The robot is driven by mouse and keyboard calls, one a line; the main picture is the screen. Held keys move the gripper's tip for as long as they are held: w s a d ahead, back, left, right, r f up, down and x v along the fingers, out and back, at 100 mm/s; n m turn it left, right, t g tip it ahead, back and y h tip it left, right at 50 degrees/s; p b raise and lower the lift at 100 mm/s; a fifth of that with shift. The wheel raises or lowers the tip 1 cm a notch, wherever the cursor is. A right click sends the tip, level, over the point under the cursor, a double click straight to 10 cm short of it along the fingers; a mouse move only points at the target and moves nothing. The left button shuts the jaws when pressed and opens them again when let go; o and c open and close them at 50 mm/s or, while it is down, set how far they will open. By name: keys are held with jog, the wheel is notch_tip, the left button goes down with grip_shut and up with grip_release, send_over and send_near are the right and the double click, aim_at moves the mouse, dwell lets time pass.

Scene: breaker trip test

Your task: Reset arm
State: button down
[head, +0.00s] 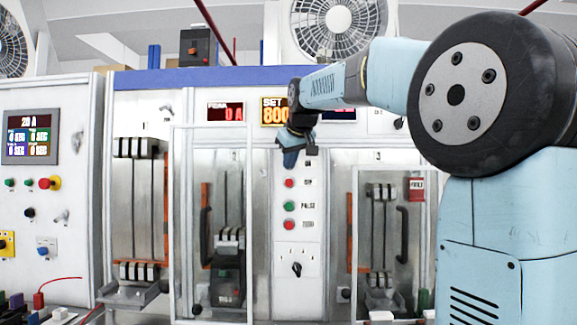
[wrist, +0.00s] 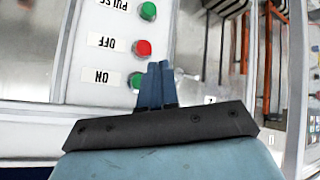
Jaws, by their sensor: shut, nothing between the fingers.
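My gripper (head: 290,160) is in front of the upper part of the central button panel (head: 297,258), with its blue fingers pointing down in the head view. In the wrist view the two fingers (wrist: 156,68) are together and hold nothing. That view shows the panel labels upside down: a green ON button (wrist: 137,80) just left of the fingers, a red OFF button (wrist: 142,47) near their tips and a green PULSE button (wrist: 148,10) beyond. My gripper hides the ON button in the head view. I cannot tell whether the fingers touch the panel.
A clear door with a white frame (head: 172,225) stands left of the panel, and another bay door (head: 356,245) stands right. Black handles (head: 404,235) project from the doors. A control cabinet (head: 75,215) with a screen is at far left. A rotary knob (head: 297,269) sits low on the panel.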

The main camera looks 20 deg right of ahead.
dwell(0.4)
jog(key=s+f+m+g, duration=0.3)
jog(key=s+f, duration=2.7)
jog(key=s, duration=0.4)
jog(key=shift+s+f+m+g, duration=0.2)
jog(key=shift+s+m+g, duration=0.2)
